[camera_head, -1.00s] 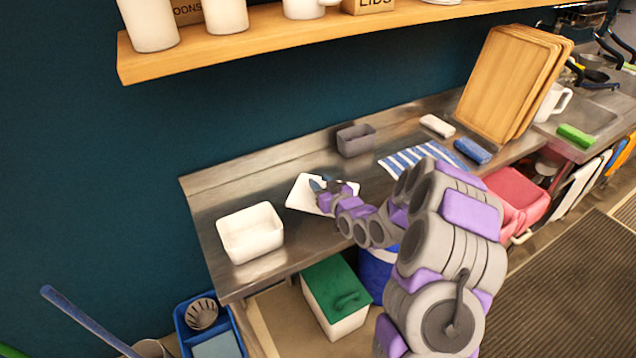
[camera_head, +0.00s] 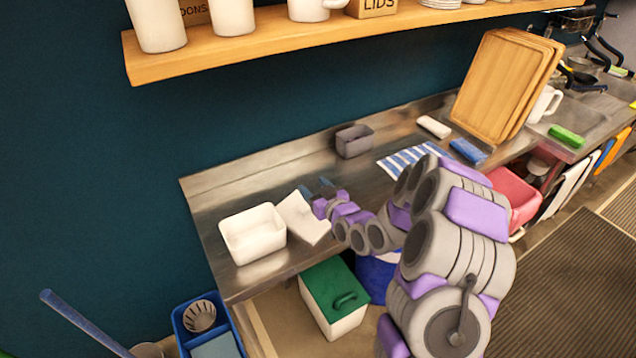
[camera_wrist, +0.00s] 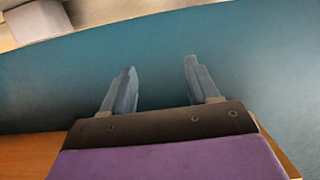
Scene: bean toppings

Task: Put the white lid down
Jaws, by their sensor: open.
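The white lid (camera_head: 301,220) is on the steel counter in the head view, just right of the white container (camera_head: 250,234). Its left side is very close to the container; I cannot tell whether they touch or whether the lid is quite flat. My gripper (camera_head: 323,185) is above and behind the lid's right side, apart from it. In the wrist view my gripper (camera_wrist: 160,68) is open, with nothing between its two fingers. The lid is not visible in the wrist view.
A striped cloth (camera_head: 408,160) lies to the right. A wooden shelf (camera_head: 290,45) with white cups runs above. A green-lidded box (camera_head: 335,300) is below the counter front.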

